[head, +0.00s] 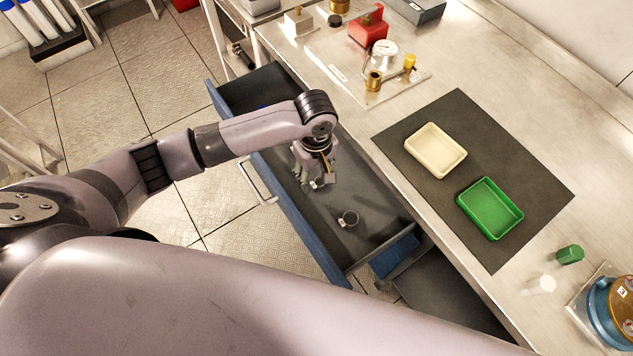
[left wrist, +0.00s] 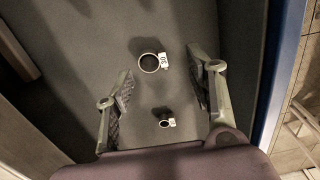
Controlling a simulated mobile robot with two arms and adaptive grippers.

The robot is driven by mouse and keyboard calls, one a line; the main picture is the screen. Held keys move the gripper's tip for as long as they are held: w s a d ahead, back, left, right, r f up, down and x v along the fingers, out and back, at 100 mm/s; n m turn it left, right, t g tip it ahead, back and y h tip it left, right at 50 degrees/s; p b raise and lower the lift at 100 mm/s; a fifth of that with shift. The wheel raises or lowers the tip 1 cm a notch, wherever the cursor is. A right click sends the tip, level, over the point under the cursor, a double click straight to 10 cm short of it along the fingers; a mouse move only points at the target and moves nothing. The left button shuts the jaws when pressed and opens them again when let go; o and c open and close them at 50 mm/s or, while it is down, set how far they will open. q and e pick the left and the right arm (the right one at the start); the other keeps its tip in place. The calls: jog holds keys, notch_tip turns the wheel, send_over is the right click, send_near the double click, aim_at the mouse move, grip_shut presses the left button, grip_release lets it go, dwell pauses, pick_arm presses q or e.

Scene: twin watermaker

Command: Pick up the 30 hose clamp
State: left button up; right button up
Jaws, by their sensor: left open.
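The 30 hose clamp (left wrist: 149,63) is a metal ring with a white tag whose number seems to read 30. It lies on the dark floor of the open drawer. In the head view a ring clamp (head: 348,219) lies to the lower right of my left gripper (head: 317,181), apart from it. In the left wrist view my left gripper (left wrist: 163,82) is open and empty, with the tagged ring beyond and between its fingertips. A smaller clamp (left wrist: 166,123) with a white tag lies closer to the palm. My right gripper is not in view.
The blue-edged drawer (head: 318,258) surrounds the clamps with its walls. On the worktop stand a cream tray (head: 436,151) and a green tray (head: 490,208) on a dark mat (head: 405,127). A gauge fitting (head: 384,54) and a red block (head: 368,30) stand farther back.

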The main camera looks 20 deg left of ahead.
aim_at(318, 185)
pick_arm(q)
jog(key=shift+f, duration=0.35)
jog(key=f, duration=0.3)
jog(key=shift+w+d+f, duration=0.25)
jog(key=shift+w+f, duration=0.05)
jog(key=shift+f, duration=0.45)
jog(key=c, duration=0.9)
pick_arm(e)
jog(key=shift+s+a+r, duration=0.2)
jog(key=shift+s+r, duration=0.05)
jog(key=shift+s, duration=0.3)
pick_arm(q)
jog(key=shift+r, duration=0.1)
